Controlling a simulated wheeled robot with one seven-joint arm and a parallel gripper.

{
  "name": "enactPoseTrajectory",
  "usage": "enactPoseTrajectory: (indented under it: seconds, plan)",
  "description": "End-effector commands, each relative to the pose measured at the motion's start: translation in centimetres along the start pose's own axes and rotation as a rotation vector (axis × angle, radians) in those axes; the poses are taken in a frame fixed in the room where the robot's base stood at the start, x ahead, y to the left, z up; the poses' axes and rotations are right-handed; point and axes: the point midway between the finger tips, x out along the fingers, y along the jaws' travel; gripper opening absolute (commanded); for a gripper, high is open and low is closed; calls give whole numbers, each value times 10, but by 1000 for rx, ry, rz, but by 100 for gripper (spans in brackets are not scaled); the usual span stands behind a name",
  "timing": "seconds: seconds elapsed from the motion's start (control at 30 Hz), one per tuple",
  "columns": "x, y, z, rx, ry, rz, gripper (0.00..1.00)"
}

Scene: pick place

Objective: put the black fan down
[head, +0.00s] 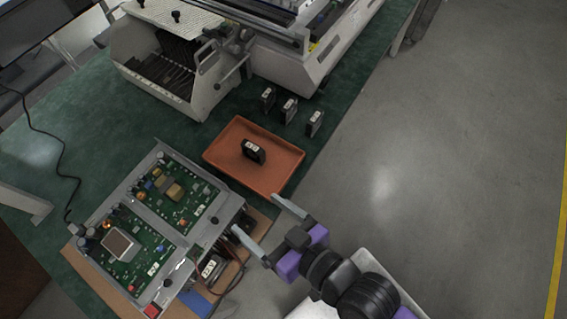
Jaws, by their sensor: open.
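A black fan (254,152) with a pale label stands in the orange tray (224,158) on the green table. More small black fans stand on the table behind the tray: one at the left (267,98), one in the middle (289,109) and one at the right (315,122). My gripper (258,215) is open, its two fingers wide apart and nothing seen between them. It is in front of the tray's near edge, apart from the fan in the tray.
A metal frame holding green circuit boards (172,192) lies left of my gripper. A large grey-white machine (290,62) stands behind the fans. A black cable (62,150) runs along the left. Grey floor (430,180) is open at the right.

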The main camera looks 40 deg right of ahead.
Motion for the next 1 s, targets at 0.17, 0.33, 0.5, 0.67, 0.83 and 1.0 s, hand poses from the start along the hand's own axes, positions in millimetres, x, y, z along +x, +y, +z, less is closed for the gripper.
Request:
enactPoseTrajectory:
  seconds: [0.17,0.33,0.5,0.67,0.83,1.0]
  plan:
    - [-82,48,0,-34,23,107,85]
    - [-137,75,-18,-98,59,140,85]
    - [-161,84,-33,-139,81,137,85]
    - [-165,85,-36,-146,86,135,85]
    - [-165,85,-35,-145,86,135,85]
    - [-160,87,-24,-144,85,135,85]
